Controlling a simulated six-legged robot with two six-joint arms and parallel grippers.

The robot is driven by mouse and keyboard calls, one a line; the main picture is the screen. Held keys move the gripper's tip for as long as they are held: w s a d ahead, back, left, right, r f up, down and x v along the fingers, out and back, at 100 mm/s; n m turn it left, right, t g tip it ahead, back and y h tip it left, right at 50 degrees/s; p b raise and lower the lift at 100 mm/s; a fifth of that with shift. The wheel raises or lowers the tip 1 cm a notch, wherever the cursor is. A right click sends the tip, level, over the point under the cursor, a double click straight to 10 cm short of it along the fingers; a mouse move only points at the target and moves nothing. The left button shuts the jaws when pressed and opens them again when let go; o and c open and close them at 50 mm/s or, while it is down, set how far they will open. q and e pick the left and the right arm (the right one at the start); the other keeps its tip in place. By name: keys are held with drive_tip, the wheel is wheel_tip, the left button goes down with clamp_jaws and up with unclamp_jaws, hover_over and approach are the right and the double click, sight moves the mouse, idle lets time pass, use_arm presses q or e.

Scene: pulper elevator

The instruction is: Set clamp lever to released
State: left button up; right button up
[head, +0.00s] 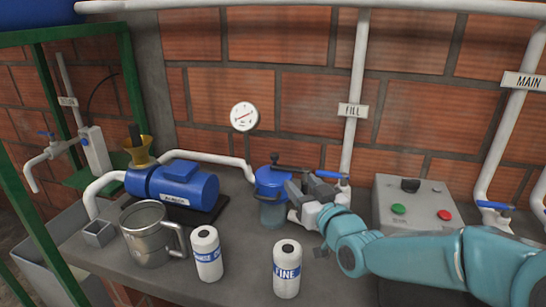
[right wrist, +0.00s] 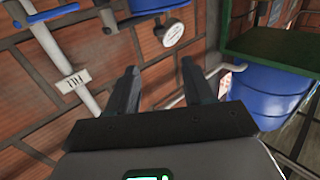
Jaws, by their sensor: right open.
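A blue-capped canister (head: 270,183) with a clear lower bowl stands on the bench near the wall. A thin dark lever (head: 290,167) with a black knob at its left end lies across its top; it looks like the clamp lever. My right gripper (head: 301,188) is just right of the canister cap, its fingers pointing toward it. In the right wrist view my right gripper (right wrist: 160,82) is open with nothing between its fingers. Whether a finger touches the lever or cap cannot be told. My left gripper is out of view.
A blue-handled valve (head: 332,175) on the FILL pipe stands close behind my right gripper. A control box (head: 412,205) is to the right. A blue motor pump (head: 172,186), a steel jug (head: 148,235) and two white bottles (head: 287,268) occupy the left and front.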

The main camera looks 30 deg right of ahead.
sight(276, 157)
drive_tip(key=w+d+p, duration=0.1)
drive_tip(key=w, duration=0.4)
drive_tip(key=w+d+p, duration=0.1)
drive_tip(key=w, duration=0.4)
drive_tip(key=w+d+p, duration=0.1)
drive_tip(key=w, duration=0.4)
drive_tip(key=shift+w, duration=0.4)
clamp_jaws()
